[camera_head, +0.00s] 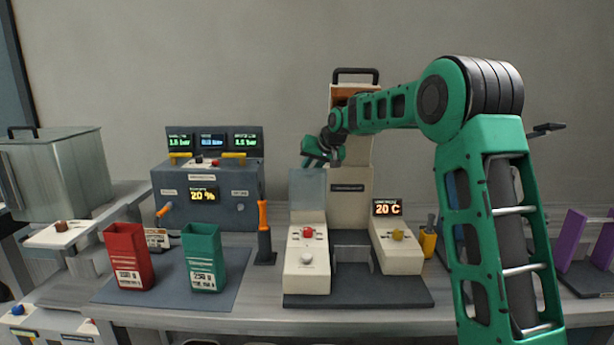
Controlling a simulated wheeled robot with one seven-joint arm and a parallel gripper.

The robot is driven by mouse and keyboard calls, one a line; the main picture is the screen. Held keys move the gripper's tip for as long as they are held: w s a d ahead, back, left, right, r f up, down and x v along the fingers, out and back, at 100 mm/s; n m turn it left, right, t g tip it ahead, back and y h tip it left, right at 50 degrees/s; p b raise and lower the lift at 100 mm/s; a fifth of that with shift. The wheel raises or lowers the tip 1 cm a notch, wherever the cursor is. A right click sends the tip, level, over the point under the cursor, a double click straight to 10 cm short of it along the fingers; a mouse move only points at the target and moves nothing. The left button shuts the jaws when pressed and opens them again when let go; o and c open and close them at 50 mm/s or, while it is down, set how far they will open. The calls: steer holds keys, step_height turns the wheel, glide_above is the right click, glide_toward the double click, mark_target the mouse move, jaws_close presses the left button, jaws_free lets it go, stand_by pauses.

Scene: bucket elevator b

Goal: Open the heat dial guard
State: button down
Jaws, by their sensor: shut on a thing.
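A translucent pale panel (308,192), which looks like the guard, stands upright at the back of the left cream control box (306,268). That box carries a red knob (308,232) and a white knob (306,258), both uncovered. The right cream box (395,252) has a yellow knob (397,235) below a display reading 20 C (388,208). Labels are too small to tell which knob is the heat dial. My gripper (309,163) is at the panel's top edge, shut on it; the fingertips are small and partly hidden.
A cream column (350,208) with a black handle stands just right of the panel. An orange-handled lever (263,222) stands to the left. Red (128,258) and green (203,258) bins stand on a dark mat. A yellow holder (428,242) is near my arm.

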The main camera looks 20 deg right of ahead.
steer(key=shift+d+f, duration=0.4)
steer(key=shift+f, duration=0.35)
steer(key=c, duration=1.6)
jaws_free()
steer(key=shift+w, duration=0.15)
steer(key=shift+c, duration=0.2)
steer(key=shift+a+r, duration=0.2)
steer(key=shift+r, duration=0.05)
steer(key=shift+r, duration=0.1)
